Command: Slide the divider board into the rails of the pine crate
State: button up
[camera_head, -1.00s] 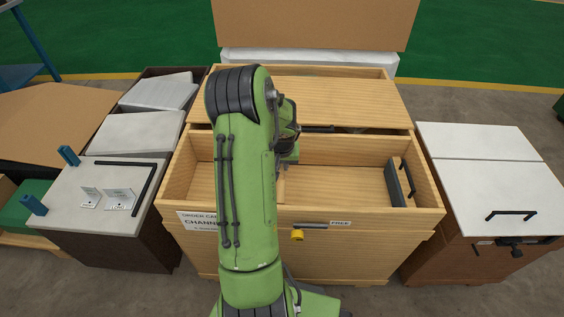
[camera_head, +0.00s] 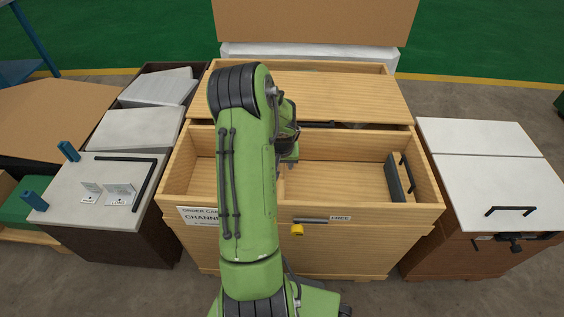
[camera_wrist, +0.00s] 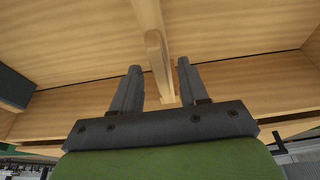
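The pine crate (camera_head: 360,240) stands in the middle of the head view, its front section open at the top. A pale wooden board (camera_head: 282,186), seemingly the divider, stands across the inside, mostly hidden by my arm. In the wrist view the board's narrow edge (camera_wrist: 155,55) runs away from me, between the lines of my fingers. My gripper (camera_wrist: 158,75) is open, with a clear gap between its two dark fingers, and I see no contact with the board. In the head view my wrist hangs over the crate and hides the fingers. How the board sits in the rails is hidden.
A dark block with a handle (camera_head: 399,178) is at the crate's right inner end. A wooden lid (camera_head: 340,95) covers the rear section. A white-topped cabinet (camera_head: 495,190) stands right; a grey-topped cabinet (camera_head: 85,215) with small cards stands left. Floor shows between them.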

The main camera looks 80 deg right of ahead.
jog(key=p+v, duration=0.5)
jog(key=v, duration=1)
jog(key=shift+r, duration=0.4)
